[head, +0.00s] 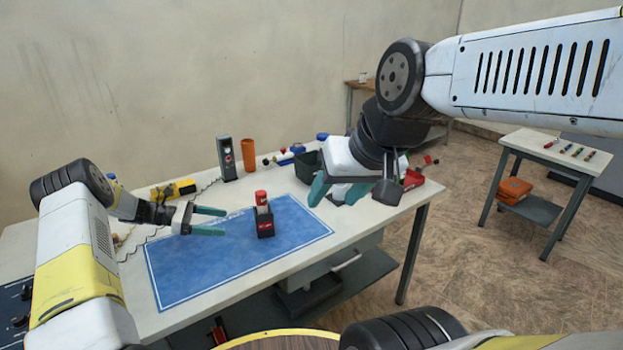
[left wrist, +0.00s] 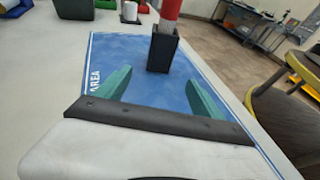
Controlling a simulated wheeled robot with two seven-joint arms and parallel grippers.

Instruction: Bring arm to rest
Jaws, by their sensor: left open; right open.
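My left gripper (head: 208,221) is open and empty above the left part of the blue mat (head: 185,271). Its green fingers also show in the left wrist view (left wrist: 158,95), pointing toward a small black holder (left wrist: 161,52). The black holder (head: 265,229) stands upright on the mat, apart from the fingers, with a red-topped piece (head: 261,197) in it. My right gripper (head: 339,190) is open above the right end of the table, near the dark green bin. It hides part of what lies behind it.
A grey box (head: 226,158) with a dial, an orange cylinder (head: 248,155) and a yellow device (head: 173,190) stand along the table's back. A dark green bin (head: 307,166) and a red bin (head: 412,180) are at the right end. A side table (head: 547,148) stands apart at right.

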